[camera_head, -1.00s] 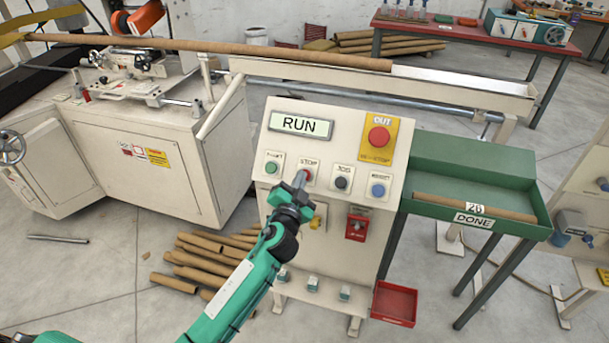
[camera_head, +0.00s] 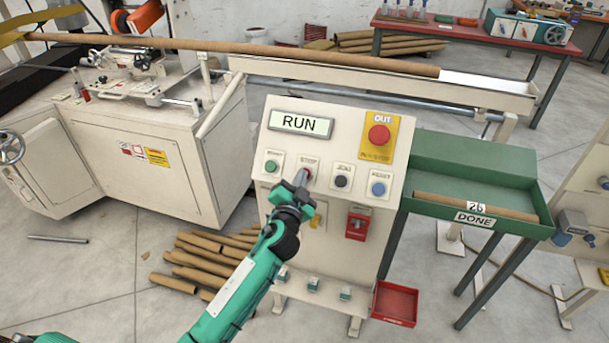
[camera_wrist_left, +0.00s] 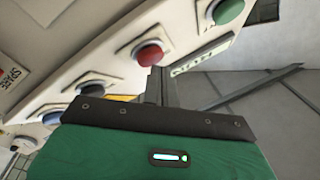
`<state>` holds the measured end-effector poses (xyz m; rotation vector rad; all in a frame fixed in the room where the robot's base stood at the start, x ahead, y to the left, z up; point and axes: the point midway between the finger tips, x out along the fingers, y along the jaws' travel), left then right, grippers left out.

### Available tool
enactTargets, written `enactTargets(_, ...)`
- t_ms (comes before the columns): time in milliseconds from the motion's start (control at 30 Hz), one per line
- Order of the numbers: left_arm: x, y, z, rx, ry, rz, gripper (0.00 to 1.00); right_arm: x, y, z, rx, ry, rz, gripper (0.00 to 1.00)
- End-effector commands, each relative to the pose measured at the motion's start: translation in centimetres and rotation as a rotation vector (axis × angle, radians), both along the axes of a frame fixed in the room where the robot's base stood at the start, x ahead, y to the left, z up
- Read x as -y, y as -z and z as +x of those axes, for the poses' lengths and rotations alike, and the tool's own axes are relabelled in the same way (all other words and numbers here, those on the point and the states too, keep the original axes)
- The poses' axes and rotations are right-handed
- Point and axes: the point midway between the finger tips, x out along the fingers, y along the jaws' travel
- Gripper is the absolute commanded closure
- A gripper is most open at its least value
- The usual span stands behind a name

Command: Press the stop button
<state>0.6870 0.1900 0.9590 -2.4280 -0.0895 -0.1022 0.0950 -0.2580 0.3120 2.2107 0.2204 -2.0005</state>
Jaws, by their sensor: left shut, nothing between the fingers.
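The control panel (camera_head: 355,107) is a cream sloped console whose display (camera_head: 301,124) reads RUN. The red stop button (camera_head: 307,173) sits between the green start button (camera_head: 271,166) and a black button (camera_head: 341,181). My left gripper (camera_head: 301,178) is shut and empty, its fingertips at the stop button and partly covering it. In the left wrist view the red stop button (camera_wrist_left: 148,53) shows just beyond the shut fingertips (camera_wrist_left: 158,72); I cannot tell whether they touch. My right gripper is not in view.
A larger red button (camera_head: 379,135) on a yellow plate is at the panel's upper right, with a blue button (camera_head: 378,189) below. A green tray (camera_head: 475,160) marked DONE stands to the right. Cardboard tubes (camera_head: 205,262) lie on the floor at left.

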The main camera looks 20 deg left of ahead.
Motion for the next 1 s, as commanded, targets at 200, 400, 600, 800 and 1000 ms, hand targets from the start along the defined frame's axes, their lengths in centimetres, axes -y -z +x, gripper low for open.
enactTargets(200,-0.01,-0.06,0.00,0.000,0.000,0.000,1.00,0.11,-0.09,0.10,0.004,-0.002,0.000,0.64)
enactTargets(400,-0.01,0.09,0.12,0.000,0.000,0.000,1.00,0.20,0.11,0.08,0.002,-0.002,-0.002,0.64)
enactTargets(600,0.00,0.25,0.31,0.001,-0.001,0.000,1.00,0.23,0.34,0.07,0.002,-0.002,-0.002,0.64)
enactTargets(800,0.01,0.38,0.50,0.001,0.000,0.000,1.00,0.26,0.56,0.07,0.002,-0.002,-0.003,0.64)
enactTargets(1000,0.01,0.52,0.69,0.001,0.000,0.000,1.00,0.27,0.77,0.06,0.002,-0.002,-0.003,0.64)
